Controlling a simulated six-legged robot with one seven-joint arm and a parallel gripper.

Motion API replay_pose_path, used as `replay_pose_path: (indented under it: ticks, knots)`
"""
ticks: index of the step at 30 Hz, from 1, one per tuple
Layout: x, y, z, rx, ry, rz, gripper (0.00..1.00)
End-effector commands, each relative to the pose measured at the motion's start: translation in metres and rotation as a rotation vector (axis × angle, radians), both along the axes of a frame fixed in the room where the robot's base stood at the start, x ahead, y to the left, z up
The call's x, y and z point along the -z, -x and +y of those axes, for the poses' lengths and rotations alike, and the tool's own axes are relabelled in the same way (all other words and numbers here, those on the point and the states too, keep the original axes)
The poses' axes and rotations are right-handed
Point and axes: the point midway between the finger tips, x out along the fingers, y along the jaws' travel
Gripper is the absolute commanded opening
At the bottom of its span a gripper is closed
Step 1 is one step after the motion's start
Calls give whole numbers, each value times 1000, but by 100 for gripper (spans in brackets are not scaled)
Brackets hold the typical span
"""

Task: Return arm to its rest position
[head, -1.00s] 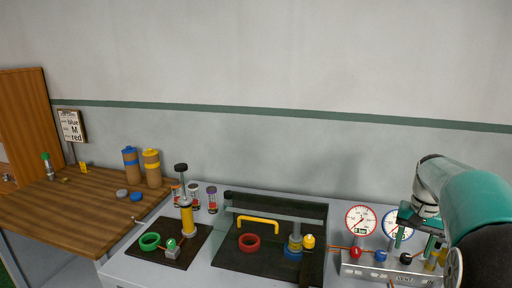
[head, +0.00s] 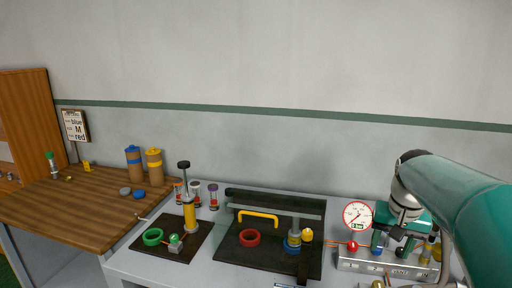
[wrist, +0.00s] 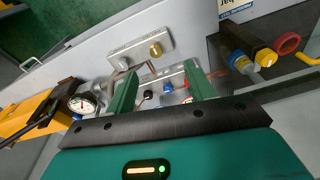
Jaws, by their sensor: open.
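My arm (head: 455,200), teal and grey, reaches in from the right edge in the head view. My gripper (head: 393,245) is over the valve manifold at the right of the grey bench, with its fingers pointing down. In the wrist view my gripper (wrist: 160,85) shows two green fingers standing apart with no object held between them. The manifold (head: 350,263) is a grey block with coloured knobs, among them a red knob (head: 352,246). Whether a finger touches any knob, I cannot tell.
A pressure gauge (head: 358,215) stands just left of my gripper. A dark tray (head: 230,262) with a yellow handle (head: 258,216) and a red ring (head: 249,238) lies mid-bench. A wooden table (head: 60,215) is at left.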

Motion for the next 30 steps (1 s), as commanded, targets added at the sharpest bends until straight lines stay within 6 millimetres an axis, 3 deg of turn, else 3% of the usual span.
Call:
replay_pose_path:
  ticks: [1, 7, 15, 21, 30]
  knots:
    - [-6, 13, 16, -31, 7, -27, 54]
    - [-11, 65, 71, -150, 36, -123, 54]
    - [6, 137, 127, -306, 76, -252, 54]
    - [26, 172, 148, -385, 97, -321, 54]
    - [32, 179, 152, -402, 101, -335, 54]
